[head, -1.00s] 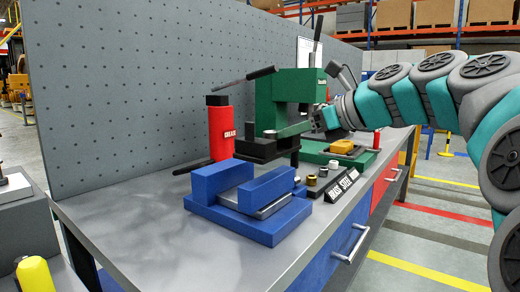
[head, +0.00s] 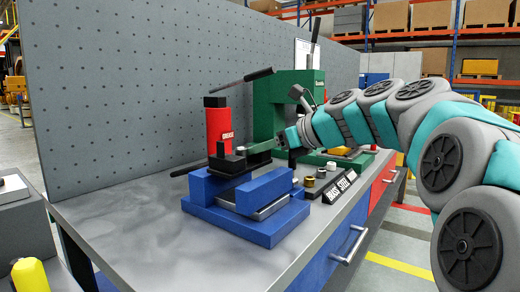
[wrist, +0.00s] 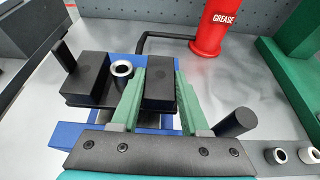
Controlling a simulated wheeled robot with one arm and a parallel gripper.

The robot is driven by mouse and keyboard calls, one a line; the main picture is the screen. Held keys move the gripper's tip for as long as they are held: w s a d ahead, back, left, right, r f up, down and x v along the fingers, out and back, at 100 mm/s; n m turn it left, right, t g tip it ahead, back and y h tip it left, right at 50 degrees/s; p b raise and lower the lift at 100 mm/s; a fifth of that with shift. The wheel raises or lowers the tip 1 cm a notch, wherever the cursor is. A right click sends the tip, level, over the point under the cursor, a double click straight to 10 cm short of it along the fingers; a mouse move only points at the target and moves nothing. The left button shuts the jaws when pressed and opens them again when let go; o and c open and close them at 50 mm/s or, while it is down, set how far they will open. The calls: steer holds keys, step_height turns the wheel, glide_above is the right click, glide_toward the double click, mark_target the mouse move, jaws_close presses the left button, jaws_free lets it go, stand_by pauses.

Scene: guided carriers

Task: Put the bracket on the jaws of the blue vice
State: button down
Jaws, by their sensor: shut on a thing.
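The blue vice (head: 225,222) stands on the bench, its two raised jaws parallel with a gap between them. My gripper (head: 252,150) is shut on the black bracket (head: 226,166), its green fingers on either side of a black block. In the head view the bracket is over the rear left jaw; I cannot tell whether it touches. In the wrist view the bracket (wrist: 85,78) lies between the camera and the blue vice (wrist: 66,137), hiding much of it. A silver ring (wrist: 122,69) shows beside the gripped block. My gripper also shows there (wrist: 158,85).
A red grease canister (head: 219,125) stands close behind the vice. A green press (head: 280,100) is at the back. Bushes (head: 309,182) and a lettered label strip (head: 340,187) lie right of the vice. The bench's front left (head: 130,235) is clear.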

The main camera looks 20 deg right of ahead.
steer(key=shift+f+p, duration=0.25)
steer(key=shift+p, duration=0.05)
steer(key=shift+c, duration=2)
jaws_free()
steer(key=shift+f, duration=0.1)
steer(key=shift+b, duration=0.3)
steer(key=shift+s+d+r, duration=0.1)
steer(key=shift+s+r, duration=0.05)
steer(key=shift+r, duration=0.3)
steer(key=v, duration=1.1)
steer(key=shift+s+d, duration=0.2)
steer(key=shift+s, duration=0.1)
